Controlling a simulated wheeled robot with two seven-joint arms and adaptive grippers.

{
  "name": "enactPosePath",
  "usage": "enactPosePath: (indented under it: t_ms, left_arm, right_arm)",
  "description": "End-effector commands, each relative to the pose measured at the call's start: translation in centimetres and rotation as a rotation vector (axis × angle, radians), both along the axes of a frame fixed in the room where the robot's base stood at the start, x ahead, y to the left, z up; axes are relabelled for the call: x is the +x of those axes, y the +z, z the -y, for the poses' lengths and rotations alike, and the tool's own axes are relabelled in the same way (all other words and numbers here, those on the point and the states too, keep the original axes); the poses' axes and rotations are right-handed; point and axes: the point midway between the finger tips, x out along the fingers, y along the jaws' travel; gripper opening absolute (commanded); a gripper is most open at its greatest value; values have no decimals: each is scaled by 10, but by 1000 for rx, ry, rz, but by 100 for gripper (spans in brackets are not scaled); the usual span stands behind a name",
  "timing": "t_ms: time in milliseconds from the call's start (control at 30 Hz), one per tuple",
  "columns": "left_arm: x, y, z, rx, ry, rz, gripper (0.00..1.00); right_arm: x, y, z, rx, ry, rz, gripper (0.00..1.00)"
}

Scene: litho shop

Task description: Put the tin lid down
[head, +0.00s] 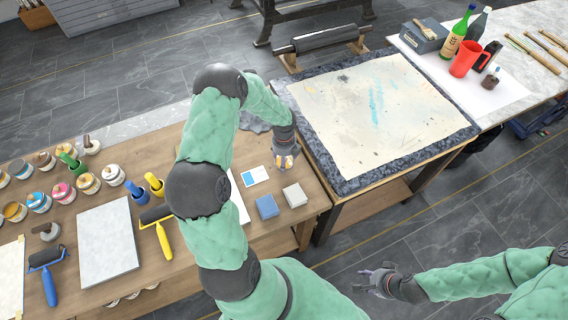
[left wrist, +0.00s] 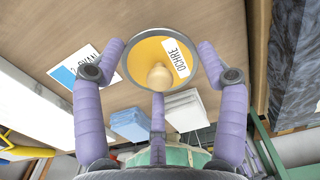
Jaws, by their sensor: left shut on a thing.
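The tin lid (left wrist: 145,53) is a round ochre-yellow disc with a metal rim, a pale wooden knob and a white label reading OCHRE. My left gripper (left wrist: 160,75) is shut on it, with purple fingers at its rim on either side and a third finger below it in the left wrist view. In the head view my left gripper (head: 286,160) is over the right end of the wooden bench (head: 180,232), and only a bit of the lid shows. The gap between lid and bench cannot be told. My right gripper (head: 374,281) is open and empty over the floor at lower right.
A white card with a blue patch (head: 256,176), a blue block (head: 267,206) and a grey block (head: 295,195) lie close to my left gripper. Several paint tins, rollers and a pale slab (head: 107,240) stand left. A stone-topped table (head: 460,128) adjoins at right.

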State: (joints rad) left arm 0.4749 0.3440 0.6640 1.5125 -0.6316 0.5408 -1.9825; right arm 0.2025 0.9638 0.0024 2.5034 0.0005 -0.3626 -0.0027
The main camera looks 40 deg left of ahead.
Motion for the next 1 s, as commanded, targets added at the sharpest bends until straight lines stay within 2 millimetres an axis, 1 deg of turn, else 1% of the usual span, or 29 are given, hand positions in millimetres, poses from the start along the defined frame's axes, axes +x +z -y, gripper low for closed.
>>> enactPosePath:
  t_ms: [33, 100, 200, 433, 567, 600, 667, 700, 1000]
  left_arm:
    - [-1, -11, 1, -2, 0, -3, 50]
    - [-1, -22, 1, -2, 1, -3, 50]
    - [-1, -31, 0, -1, 0, -2, 50]
    - [-1, -30, 0, 0, 0, -1, 50]
    - [-1, -33, 0, -1, -1, -2, 50]
    - [-1, -34, 0, -1, -1, -2, 75]
    - [-1, -33, 0, 0, 0, -1, 92]
    - [-1, -33, 0, 0, 0, -1, 96]
    - [-1, -33, 0, 0, 0, -1, 96]
  right_arm:
    - [0, -4, 0, 0, 0, 0, 40]
    - [0, -8, 0, 0, 0, 0, 40]
    - [0, -11, 0, 0, 0, 0, 40]
    - [0, -9, 0, 0, 0, 0, 40]
    - [0, -11, 0, 0, 0, 0, 40]
    - [0, -12, 0, 0, 0, 0, 40]
    - [0, -11, 0, 0, 0, 0, 40]
    - [0, -11, 0, 0, 0, 0, 40]
    - [0, -11, 0, 0, 0, 0, 40]
